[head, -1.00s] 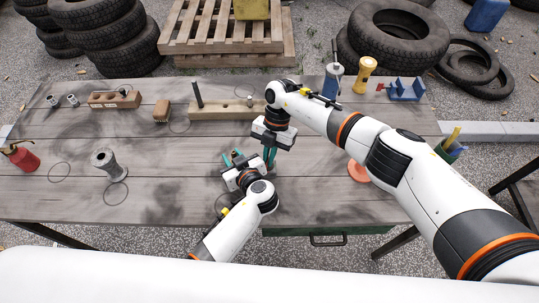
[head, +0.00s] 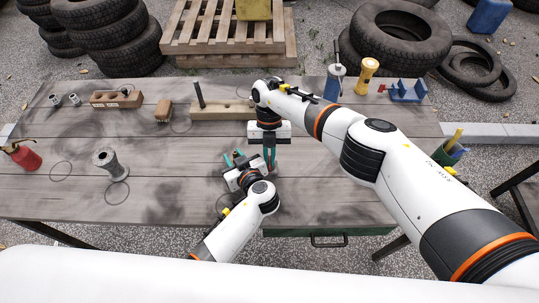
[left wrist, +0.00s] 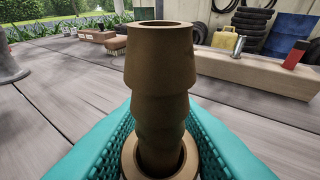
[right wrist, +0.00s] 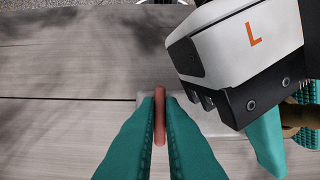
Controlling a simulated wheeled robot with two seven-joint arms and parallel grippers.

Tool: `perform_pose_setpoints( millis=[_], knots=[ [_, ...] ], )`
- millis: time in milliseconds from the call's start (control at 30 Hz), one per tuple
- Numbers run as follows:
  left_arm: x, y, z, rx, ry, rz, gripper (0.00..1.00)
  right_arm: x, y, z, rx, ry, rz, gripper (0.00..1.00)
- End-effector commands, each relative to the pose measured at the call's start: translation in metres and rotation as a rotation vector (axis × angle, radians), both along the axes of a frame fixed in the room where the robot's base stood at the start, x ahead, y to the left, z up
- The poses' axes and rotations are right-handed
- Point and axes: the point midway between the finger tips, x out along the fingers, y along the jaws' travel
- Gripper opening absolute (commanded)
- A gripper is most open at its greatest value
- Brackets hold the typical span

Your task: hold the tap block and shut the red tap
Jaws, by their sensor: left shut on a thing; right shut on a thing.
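The tap block's brown ribbed hose spout (left wrist: 160,70) stands upright between the teal fingers of my left gripper (left wrist: 160,125), which is shut on the block. In the head view my left gripper (head: 234,160) is low over the middle of the table, and the block is mostly hidden by it. The red tap (right wrist: 160,118) shows in the right wrist view as a thin red bar seen edge-on. My right gripper (right wrist: 160,100) points down and is shut on it. In the head view my right gripper (head: 270,155) is just right of the left one.
My grippers are very close together. Behind them lies a long wooden block (head: 222,110) with a dark peg. A grey spool (head: 108,164) and a red can (head: 24,157) stand at the left. A blue bottle (head: 333,82) and a yellow torch (head: 367,75) stand at the back right.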

Motion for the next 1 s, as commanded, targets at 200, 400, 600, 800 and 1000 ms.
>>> perform_pose_setpoints(
  millis=[200,400,600,800,1000],
  knots=[
    [-0.0001,0.0001,-0.0003,-0.001,0.001,0.0,0.0,-0.0005,0.0001,-0.0002,-0.001,0.001,0.001,0.0],
    [-0.0001,0.0001,-0.0003,-0.001,0.001,0.0,0.0,-0.0004,0.0002,-0.0003,0.0,0.001,0.001,0.29],
    [-0.0001,-0.0004,-0.0003,-0.001,0.001,-0.001,0.0,-0.0008,0.0011,0.0,0.002,0.001,0.0,0.3],
    [-0.0001,-0.001,-0.0003,0.0,0.001,-0.002,0.0,-0.0011,0.0013,-0.0003,0.004,0.001,-0.042,0.3],
    [-0.0001,-0.0015,-0.0002,-0.001,0.001,-0.003,0.0,-0.0011,-0.0003,-0.0003,0.007,0.002,-0.226,0.3]
  ],
)
